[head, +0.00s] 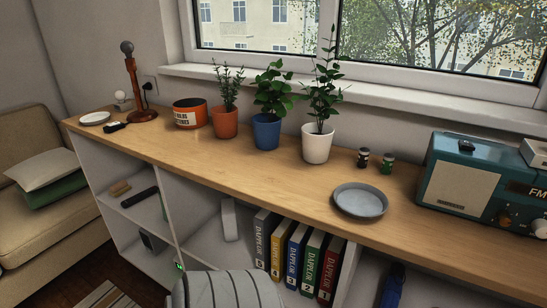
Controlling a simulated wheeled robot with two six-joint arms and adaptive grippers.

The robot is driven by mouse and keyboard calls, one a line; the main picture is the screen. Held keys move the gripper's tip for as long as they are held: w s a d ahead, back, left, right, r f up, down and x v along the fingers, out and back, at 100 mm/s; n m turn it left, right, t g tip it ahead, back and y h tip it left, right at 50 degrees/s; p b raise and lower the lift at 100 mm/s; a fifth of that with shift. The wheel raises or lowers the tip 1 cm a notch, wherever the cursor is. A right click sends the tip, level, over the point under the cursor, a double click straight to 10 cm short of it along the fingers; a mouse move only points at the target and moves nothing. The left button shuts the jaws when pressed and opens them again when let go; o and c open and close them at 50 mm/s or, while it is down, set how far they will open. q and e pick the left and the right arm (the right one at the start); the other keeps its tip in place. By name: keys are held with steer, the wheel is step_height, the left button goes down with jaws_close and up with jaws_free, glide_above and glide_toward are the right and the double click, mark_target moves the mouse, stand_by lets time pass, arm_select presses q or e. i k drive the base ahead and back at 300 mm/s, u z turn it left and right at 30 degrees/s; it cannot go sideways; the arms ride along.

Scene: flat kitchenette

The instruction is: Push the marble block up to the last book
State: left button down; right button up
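A row of binder-like books stands upright in the middle shelf compartment: grey (264,238), yellow (279,249), blue (296,256), green (313,261) and red (331,271) at the right end. A pale, narrow upright block (229,220), which looks like the marble block, stands to the left of the grey book, with a gap between them. It appears slightly tilted. The lower parts of the books and the compartment floor are partly hidden. Neither of my grippers is in view.
The wooden top (270,180) above carries potted plants (267,130), a grey plate (360,200), small jars (375,160) and a teal radio (480,185). The left compartment holds a dark remote-like item (139,197). A blue object (392,286) stands in the right compartment.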

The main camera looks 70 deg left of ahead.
mark_target(228, 205)
steer(key=z, duration=0.15)
steer(key=k, duration=0.95)
steer(key=u, duration=1.55)
